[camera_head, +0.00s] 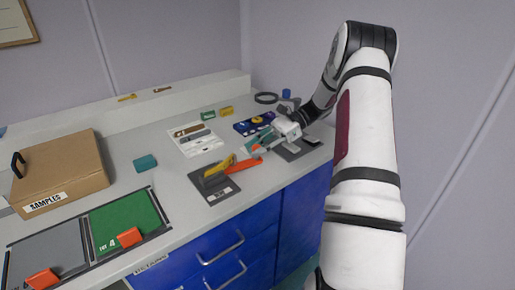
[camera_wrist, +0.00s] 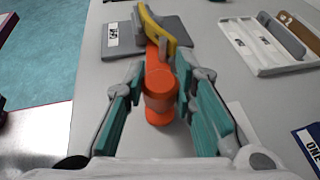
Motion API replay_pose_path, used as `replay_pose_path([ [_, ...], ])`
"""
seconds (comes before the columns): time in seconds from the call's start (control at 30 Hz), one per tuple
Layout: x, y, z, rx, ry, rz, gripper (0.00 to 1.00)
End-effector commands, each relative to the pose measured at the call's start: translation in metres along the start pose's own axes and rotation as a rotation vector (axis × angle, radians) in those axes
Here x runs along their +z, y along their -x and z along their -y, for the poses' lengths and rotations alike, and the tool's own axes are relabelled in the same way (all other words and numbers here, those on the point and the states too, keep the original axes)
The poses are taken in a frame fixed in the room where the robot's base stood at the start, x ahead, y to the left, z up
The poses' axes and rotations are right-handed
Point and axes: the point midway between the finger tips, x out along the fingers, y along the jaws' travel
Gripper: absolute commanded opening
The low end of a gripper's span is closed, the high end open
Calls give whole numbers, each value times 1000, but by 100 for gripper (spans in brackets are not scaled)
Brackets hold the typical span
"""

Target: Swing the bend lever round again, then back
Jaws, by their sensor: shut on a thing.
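The bend device is a yellow piece (camera_head: 217,166) on a dark grey base plate (camera_head: 207,190) on the counter. Its orange lever (camera_head: 246,164) points right, towards my gripper (camera_head: 262,146). The wrist view shows the yellow piece (camera_wrist: 160,28) beyond my gripper (camera_wrist: 158,76). There the orange lever (camera_wrist: 158,78) runs back between my two teal fingers, and its round knob end is nearest the camera. My gripper is shut on the lever near this knob end. The fingers hide little of the lever in the wrist view.
A cardboard samples box (camera_head: 70,168) and a green mat (camera_head: 125,222) lie to the left. A white tray (camera_head: 198,142) and a blue tray (camera_head: 246,126) stand behind the device. The front counter edge is close by. Bare counter lies left of the base plate.

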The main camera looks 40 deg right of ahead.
Motion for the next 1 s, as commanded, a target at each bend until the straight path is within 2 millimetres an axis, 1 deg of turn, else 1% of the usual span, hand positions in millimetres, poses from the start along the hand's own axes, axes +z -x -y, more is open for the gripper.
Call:
replay_pose_path([
  [0.33,0,-1,1,58,23,0,0],
  [0.87,0,-1,1,68,27,-1,0],
  [0.9,0,-1,1,68,27,-1,29],
  [0.97,0,-1,1,68,27,-1,43],
  [1.0,0,-1,1,68,28,-1,46],
])
